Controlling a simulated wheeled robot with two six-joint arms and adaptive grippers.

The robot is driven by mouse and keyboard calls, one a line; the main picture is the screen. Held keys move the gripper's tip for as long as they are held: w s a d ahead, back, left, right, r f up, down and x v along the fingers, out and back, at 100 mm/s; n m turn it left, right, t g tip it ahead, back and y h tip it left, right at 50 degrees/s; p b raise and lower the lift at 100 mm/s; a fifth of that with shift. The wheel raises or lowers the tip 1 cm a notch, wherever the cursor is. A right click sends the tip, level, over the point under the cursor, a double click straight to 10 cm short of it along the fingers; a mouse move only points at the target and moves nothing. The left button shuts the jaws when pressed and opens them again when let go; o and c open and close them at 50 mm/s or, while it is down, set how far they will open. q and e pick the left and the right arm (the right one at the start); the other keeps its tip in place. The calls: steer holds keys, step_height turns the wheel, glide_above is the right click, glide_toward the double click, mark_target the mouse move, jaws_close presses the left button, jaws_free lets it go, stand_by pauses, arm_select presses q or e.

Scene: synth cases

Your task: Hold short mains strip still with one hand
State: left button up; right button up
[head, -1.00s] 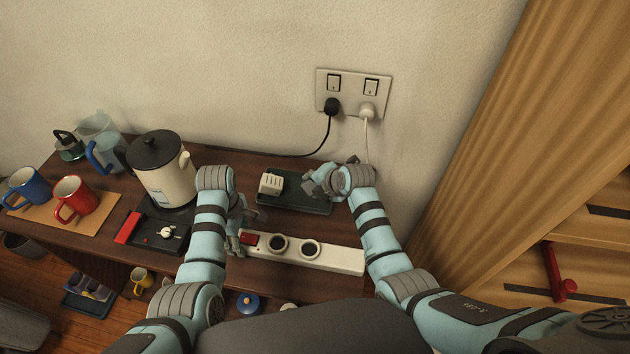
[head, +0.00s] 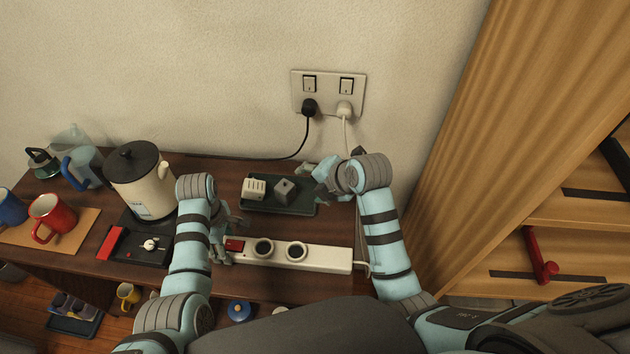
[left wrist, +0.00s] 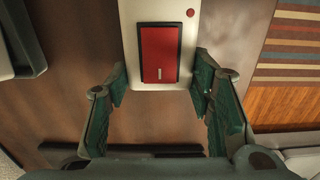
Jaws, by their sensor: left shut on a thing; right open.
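The short mains strip (head: 328,260) is a white bar with two dark round sockets and a red switch (head: 234,245) at its left end. It lies near the table's front edge. My left gripper (head: 222,242) is shut on that left end. My right gripper (head: 318,178) is open and empty, above the right back of a dark tray (head: 300,208), apart from the strip.
The tray holds a white block-like piece (head: 255,188) and a grey cube (head: 285,190). A kettle (head: 143,188) and mugs stand left. A wall socket plate (head: 328,92) carries a black and a white plug with cords. A wooden cabinet (head: 560,150) stands right.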

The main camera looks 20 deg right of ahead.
steer(key=shift+s+d+r, duration=0.15)
steer(key=shift+s+r, duration=0.2)
steer(key=shift+r, duration=0.05)
arm_select(q)
steer(key=o, duration=1.5)
step_height(320, 180, up, 8)
steer(key=shift+f, duration=0.25)
